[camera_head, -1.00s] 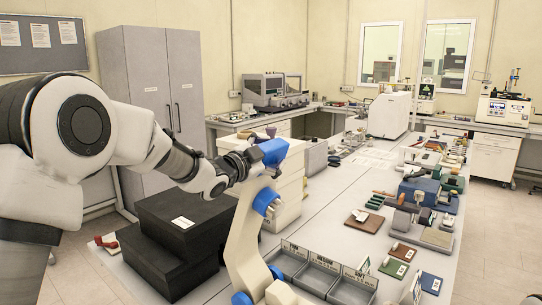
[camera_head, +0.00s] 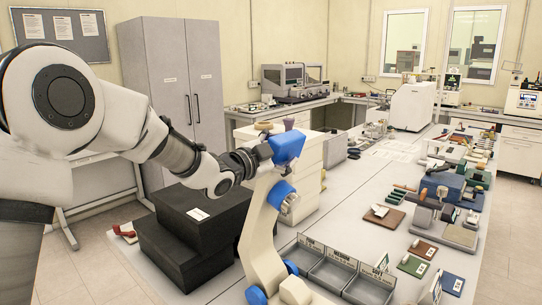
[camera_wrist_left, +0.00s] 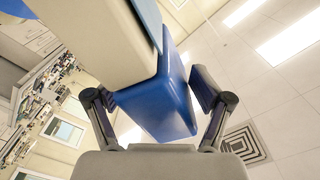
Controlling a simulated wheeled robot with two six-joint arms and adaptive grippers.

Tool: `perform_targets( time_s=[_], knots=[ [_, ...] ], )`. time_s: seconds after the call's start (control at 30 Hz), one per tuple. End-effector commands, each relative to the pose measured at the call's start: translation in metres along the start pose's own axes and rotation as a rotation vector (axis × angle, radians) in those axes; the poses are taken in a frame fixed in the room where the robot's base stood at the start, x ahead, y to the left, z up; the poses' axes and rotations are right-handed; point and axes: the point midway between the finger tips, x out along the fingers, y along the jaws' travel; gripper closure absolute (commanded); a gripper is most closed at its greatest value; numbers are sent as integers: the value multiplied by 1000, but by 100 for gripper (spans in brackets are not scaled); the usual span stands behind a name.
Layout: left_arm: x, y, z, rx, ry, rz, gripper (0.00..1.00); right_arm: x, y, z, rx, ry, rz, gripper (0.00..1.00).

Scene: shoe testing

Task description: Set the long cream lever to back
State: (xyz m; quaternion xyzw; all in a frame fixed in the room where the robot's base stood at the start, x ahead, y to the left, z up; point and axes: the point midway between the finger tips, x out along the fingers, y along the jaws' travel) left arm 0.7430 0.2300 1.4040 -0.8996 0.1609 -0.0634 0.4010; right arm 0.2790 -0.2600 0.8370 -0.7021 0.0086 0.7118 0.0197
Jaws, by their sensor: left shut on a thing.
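The long cream lever (camera_head: 259,232) stands up from the near side of the table, with blue joints along it and a blue block-shaped end (camera_head: 287,148) at the top. My left gripper (camera_head: 262,154) reaches in from the left and is shut on that blue end. In the left wrist view the blue end (camera_wrist_left: 160,105) sits between the two fingers of the left gripper (camera_wrist_left: 158,100), with the cream shaft (camera_wrist_left: 95,40) running up to the left. The lever's foot is partly cut off by the head view's bottom edge. My right gripper is not in view.
Black stepped boxes (camera_head: 185,245) stand left of the lever. A cream drawer unit (camera_head: 309,165) is behind it. Grey open bins (camera_head: 333,272) lie to its right. Small tools and a brown board (camera_head: 384,216) sit farther right, with bare white table between.

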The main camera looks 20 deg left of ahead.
Motion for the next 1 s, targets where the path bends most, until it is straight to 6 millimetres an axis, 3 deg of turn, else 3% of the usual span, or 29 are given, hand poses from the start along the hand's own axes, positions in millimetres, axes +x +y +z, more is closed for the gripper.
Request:
perform_targets(
  time_s=[0.2, 0.33, 0.87, 0.97, 1.0],
  knots=[
    [-57, 2, -3, -2, 0, 2, 33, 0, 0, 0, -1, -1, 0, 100],
    [-75, 3, -4, 1, -1, 4, 33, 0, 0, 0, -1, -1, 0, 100],
    [-79, 6, -3, 1, -5, 9, 33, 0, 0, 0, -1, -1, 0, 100],
    [-76, 26, 14, -43, -42, 39, 33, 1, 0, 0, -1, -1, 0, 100],
    [-74, 42, 27, -76, -72, 62, 33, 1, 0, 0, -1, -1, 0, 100]
  ],
)
